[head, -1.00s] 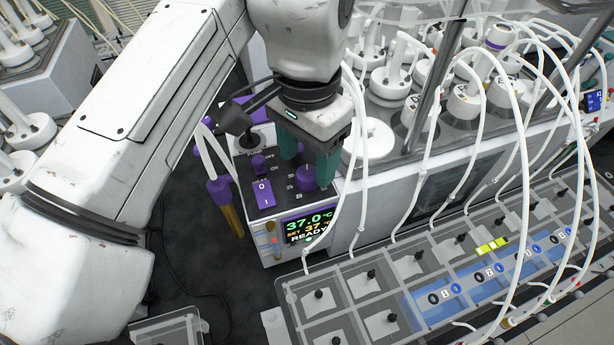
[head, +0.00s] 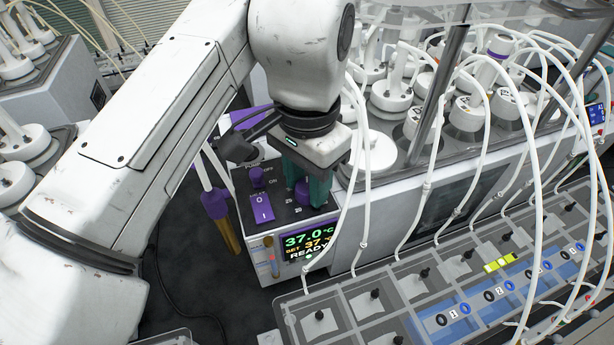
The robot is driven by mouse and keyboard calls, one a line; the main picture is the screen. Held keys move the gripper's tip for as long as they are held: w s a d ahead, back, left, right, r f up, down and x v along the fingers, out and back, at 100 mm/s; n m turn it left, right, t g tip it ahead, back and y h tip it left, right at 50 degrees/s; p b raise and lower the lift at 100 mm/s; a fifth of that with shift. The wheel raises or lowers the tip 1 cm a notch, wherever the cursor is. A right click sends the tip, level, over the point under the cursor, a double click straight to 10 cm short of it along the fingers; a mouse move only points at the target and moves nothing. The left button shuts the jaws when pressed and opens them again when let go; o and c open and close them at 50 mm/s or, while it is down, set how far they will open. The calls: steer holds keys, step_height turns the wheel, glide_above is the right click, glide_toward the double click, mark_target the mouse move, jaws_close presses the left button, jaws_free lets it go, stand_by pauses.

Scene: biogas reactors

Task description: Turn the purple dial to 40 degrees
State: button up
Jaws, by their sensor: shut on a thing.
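The purple dial (head: 302,194) sits on the dark top panel of the heater unit (head: 288,217). My gripper (head: 308,185) reaches down from above, its green fingers on either side of the dial and shut on it. The fingers and wrist hide part of the dial and most of its scale, so I cannot read its pointer. The display (head: 308,243) on the unit's front reads 37.0 °C, a set value of 37 and READY.
White tubes (head: 362,190) hang close to the right. White-capped reactors (head: 390,90) stand behind. A clear compartment tray (head: 350,306) lies in front.

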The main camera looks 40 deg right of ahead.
mark_target(307, 186)
steer(key=shift+c, duration=1.3)
steer(key=m, duration=0.5)
steer(key=o, duration=1)
steer(key=shift+o, duration=0.2)
step_height(307, 186, up, 11)
steer(key=p, duration=0.8)
steer(key=shift+p, duration=0.4)
